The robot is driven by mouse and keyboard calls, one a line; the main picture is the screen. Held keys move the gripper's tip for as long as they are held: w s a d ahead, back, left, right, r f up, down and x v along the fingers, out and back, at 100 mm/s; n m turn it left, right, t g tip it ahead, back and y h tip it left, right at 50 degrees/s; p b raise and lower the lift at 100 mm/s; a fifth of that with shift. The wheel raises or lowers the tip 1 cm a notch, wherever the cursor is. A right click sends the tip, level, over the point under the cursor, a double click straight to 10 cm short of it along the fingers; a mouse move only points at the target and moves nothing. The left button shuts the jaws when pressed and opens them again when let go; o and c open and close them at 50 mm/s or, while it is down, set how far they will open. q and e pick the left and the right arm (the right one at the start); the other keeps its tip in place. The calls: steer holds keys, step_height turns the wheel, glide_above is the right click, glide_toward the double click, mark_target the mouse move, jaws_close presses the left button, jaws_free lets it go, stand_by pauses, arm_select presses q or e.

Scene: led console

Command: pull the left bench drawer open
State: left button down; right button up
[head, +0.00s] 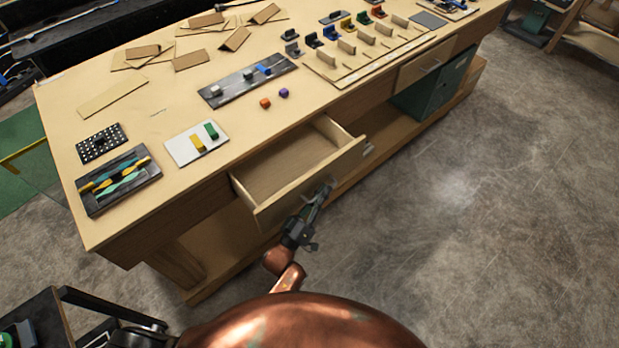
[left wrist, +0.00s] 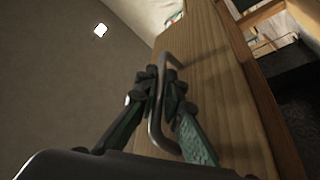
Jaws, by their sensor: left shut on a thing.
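The left bench drawer (head: 310,178) stands well out from the wooden bench (head: 95,225) in the head view, and its inside shows empty. Its front panel (left wrist: 225,95) fills the middle of the left wrist view. My left gripper (head: 322,190) is at the drawer front, shut on the metal handle (left wrist: 158,100). In the left wrist view my left gripper's fingers (left wrist: 165,95) close around the bar of the handle. My right gripper is not in view.
A second drawer (head: 425,65) farther right is shut. A green cabinet (head: 435,90) stands under the bench there. The benchtop holds a white plate (head: 178,150), a black tray (head: 118,190) and several small parts. The concrete floor (head: 480,200) in front is clear.

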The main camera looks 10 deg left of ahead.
arm_select(q)
steer(key=shift+s+d, duration=0.8)
steer(key=shift+d, duration=0.25)
steer(key=c, duration=2.3)
jaws_free()
steer(key=shift+v, duration=6.05)
